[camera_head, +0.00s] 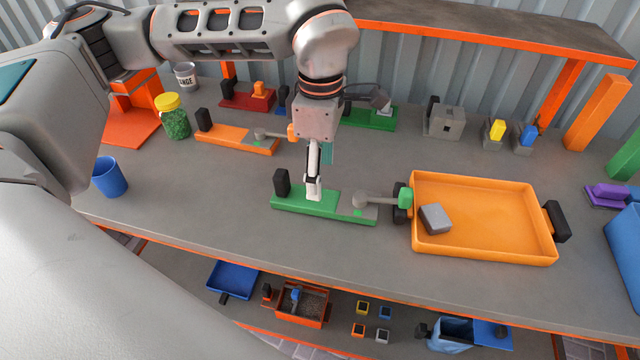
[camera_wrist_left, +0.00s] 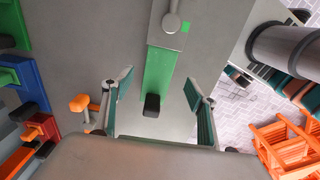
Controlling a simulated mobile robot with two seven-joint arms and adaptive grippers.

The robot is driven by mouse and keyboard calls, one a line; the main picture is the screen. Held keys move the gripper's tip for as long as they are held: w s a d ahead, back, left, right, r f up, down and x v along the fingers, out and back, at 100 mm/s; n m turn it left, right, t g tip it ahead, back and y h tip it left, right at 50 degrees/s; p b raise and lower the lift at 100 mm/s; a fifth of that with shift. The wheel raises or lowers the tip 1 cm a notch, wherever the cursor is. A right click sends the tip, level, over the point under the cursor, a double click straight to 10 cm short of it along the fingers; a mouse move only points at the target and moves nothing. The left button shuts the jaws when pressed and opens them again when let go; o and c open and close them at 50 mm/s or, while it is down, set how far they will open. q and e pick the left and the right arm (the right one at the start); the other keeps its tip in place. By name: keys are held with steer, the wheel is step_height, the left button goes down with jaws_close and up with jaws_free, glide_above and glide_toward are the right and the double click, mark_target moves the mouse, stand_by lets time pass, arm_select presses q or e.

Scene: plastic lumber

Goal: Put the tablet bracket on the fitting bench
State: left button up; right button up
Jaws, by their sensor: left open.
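No thing in view is clearly marked as the tablet bracket, and I cannot tell which bench is the fitting bench. A green fixture (camera_head: 305,200) with a black upright grip and a grey lever ending in a green knob lies on the grey workbench (camera_head: 230,210). My left gripper (camera_head: 314,190) is just above this fixture and partly covers it. In the left wrist view, the left gripper (camera_wrist_left: 160,88) has its fingers spread, with the green fixture (camera_wrist_left: 158,72) and its black grip between them. I cannot tell whether they touch. My right gripper is not in view.
An orange tray (camera_head: 490,254) holding a grey block (camera_head: 435,218) stands right of the green fixture. An orange fixture (camera_head: 238,138), a green-filled jar (camera_head: 173,118) and a blue cup (camera_head: 109,177) stand left. A lower shelf holds bins. The bench's front left is clear.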

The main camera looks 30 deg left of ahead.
arm_select(q)
step_height(320, 180, up, 7)
stand_by(0.3)
stand_by(0.4)
